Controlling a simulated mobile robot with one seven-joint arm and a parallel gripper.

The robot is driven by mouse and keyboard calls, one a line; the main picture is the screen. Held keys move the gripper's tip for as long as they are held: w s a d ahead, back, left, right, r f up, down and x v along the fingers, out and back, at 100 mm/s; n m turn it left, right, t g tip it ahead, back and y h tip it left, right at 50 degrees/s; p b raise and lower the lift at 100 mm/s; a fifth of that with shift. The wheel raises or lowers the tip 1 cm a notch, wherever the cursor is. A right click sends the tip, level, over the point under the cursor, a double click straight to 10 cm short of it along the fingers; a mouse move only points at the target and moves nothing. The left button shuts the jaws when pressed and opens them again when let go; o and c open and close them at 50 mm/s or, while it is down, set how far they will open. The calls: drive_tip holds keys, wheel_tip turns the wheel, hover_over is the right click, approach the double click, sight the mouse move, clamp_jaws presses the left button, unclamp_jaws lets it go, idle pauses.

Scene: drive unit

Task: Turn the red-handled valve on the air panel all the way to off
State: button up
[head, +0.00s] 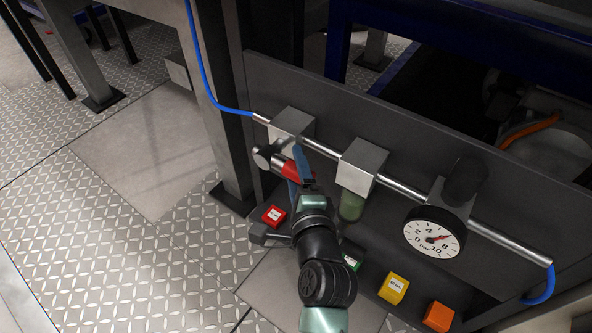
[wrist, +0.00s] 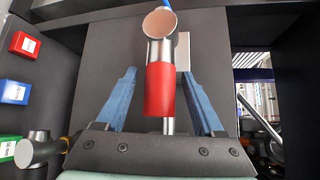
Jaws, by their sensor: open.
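The red valve handle (head: 284,170) sits on the left part of the air panel (head: 320,105), at the metal valve body with a round end (head: 263,156). In the wrist view the red handle (wrist: 159,88) hangs below the round metal end (wrist: 160,22), with a metal stem under it. My gripper (head: 297,174) is open, with its blue fingers on either side of the handle. In the wrist view my gripper (wrist: 158,74) shows a gap on both sides of the red sleeve. Part of the handle is hidden by my fingers in the head view.
A metal pipe (head: 405,190) runs along the panel to a filter block (head: 361,163) and a pressure gauge (head: 434,237). A blue hose (head: 205,70) joins at the left. Red (head: 273,216), yellow (head: 393,288) and orange (head: 438,316) labelled blocks stand below. A dark post (head: 233,150) is left.

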drive_tip(key=shift+c, duration=0.2)
clamp_jaws()
idle(1.2)
